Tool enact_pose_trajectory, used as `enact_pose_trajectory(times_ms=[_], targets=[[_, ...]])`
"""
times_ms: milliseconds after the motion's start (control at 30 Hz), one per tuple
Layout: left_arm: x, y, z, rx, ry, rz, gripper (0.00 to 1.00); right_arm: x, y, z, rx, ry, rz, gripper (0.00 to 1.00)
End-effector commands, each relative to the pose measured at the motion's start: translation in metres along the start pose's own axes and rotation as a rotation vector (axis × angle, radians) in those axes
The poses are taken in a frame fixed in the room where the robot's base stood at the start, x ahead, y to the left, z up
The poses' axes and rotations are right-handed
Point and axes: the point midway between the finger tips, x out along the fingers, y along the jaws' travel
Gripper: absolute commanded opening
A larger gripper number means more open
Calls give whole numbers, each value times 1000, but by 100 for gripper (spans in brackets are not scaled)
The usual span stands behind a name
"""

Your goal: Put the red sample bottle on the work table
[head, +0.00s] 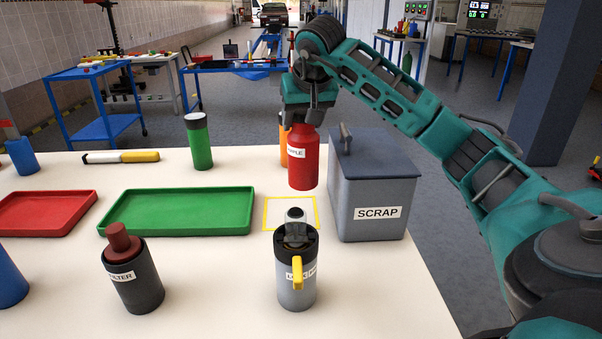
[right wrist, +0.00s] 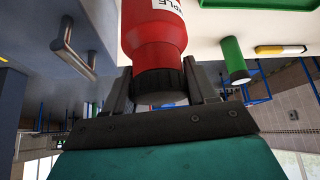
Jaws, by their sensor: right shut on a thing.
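The red sample bottle (head: 303,166) hangs upright in my right gripper (head: 305,112), above the white work table (head: 210,280). My right gripper is shut on its dark cap, which shows in the right wrist view between the two fingers (right wrist: 165,85). The bottle's bottom appears just above and behind a yellow square outline (head: 277,200) marked on the table. In the head view I cannot tell the exact gap between bottle and table. My left gripper is not in view.
A grey SCRAP bin (head: 372,190) stands close to the right of the bottle. A grey canister with a yellow handle (head: 296,275) stands in front. An orange bottle (head: 285,150) is partly hidden behind. A green tray (head: 178,212) and green bottle (head: 200,145) are to the left.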

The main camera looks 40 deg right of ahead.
Motion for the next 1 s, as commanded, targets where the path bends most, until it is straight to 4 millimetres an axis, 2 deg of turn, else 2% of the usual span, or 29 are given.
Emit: enact_pose_trajectory(times_ms=[33, 100, 233, 467, 700, 1000], targets=[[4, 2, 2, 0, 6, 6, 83, 16, 0, 11, -1, -3, 1, 2], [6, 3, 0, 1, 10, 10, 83, 29, 0, 20, 1, -2, 1, 2], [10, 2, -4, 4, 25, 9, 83, 46, 0, 30, 0, 0, 0, 2], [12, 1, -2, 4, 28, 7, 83, 59, 0, 38, 1, 2, -1, 2], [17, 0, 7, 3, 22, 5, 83, 85, 0, 55, 2, 1, -1, 2], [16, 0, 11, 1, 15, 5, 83, 86, 0, 55, 2, 2, 0, 2]])
